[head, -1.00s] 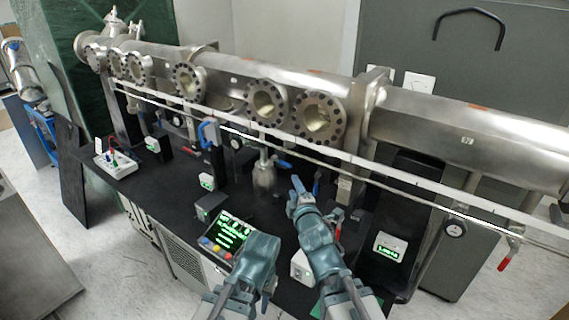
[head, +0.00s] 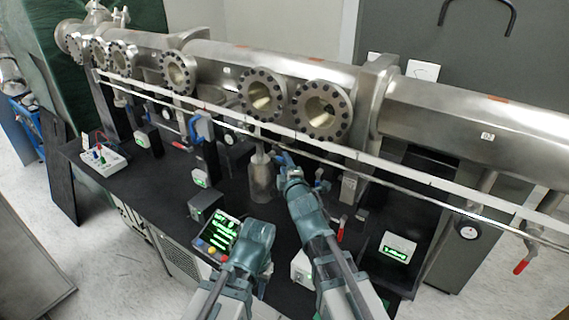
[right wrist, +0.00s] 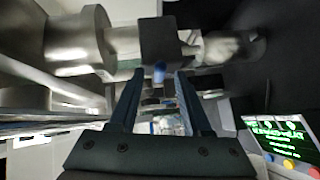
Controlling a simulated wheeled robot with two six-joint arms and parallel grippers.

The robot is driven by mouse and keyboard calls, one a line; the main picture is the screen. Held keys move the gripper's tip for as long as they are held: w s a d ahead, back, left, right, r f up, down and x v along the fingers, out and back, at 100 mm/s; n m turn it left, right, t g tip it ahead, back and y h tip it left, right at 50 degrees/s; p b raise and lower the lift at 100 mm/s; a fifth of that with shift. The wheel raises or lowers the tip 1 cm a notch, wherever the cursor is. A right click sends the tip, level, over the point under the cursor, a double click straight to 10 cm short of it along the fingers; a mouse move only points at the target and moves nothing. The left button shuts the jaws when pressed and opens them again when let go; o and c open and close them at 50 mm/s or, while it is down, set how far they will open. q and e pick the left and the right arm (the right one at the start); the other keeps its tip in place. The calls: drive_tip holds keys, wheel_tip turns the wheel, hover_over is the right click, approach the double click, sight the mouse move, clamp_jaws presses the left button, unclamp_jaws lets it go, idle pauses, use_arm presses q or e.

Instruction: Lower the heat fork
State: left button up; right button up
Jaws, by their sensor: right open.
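I cannot tell for certain which part is the heat fork. A blue bracket-like piece (head: 201,126) sits on a black post below the long steel tube, left of my grippers. My right gripper (head: 288,166) is beside a steel cylinder (head: 261,182), near a small blue lever (head: 284,156) that it partly covers. In the right wrist view its two fingers (right wrist: 160,102) are apart, with a black block (right wrist: 165,40) and its blue tip (right wrist: 158,74) just beyond them. My left gripper (head: 259,240) is low, beside the control screen (head: 224,238); its jaws are unclear.
A steel tube (head: 430,118) with round flanged ports and a white rail (head: 395,171) runs across above the black bench (head: 125,190). A switch box (head: 101,154) stands at left, a readout box (head: 397,248) at right. A red-handled valve (head: 524,258) hangs far right.

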drive_tip(key=shift+w, duration=0.25)
drive_tip(key=shift+c, duration=0.2)
clamp_jaws()
idle(1.1)
